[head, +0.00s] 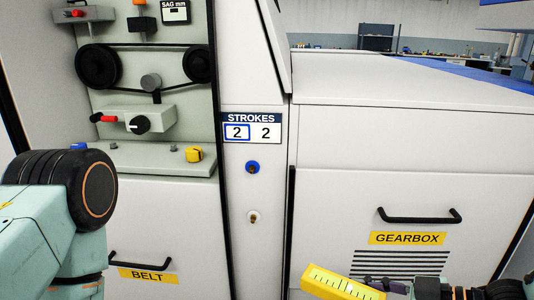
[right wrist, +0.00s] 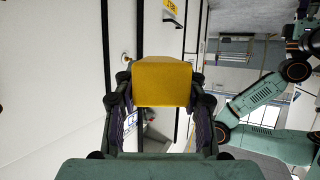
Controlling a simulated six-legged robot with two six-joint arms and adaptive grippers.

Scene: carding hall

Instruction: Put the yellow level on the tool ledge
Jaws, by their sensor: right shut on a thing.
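The yellow level (head: 338,284) shows at the bottom edge of the head view, with a pale graduated scale on its face. It is tilted and partly cut off by the frame. My right gripper (head: 402,287) is shut on it. In the right wrist view the level (right wrist: 163,80) is a yellow block between the two dark fingers of the right gripper (right wrist: 162,98). A grey-green ledge (head: 165,165) runs below the belt pulleys at left; I take it to be the tool ledge. The level is apart from it, lower and to the right. My left gripper is not in view.
On the ledge are a yellow knob (head: 194,154), small bolts and a blue piece (head: 78,147). A grey box with a black knob (head: 139,124) sits above. A gearbox door handle (head: 419,216) sticks out at right. A STROKES counter (head: 252,129) is between.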

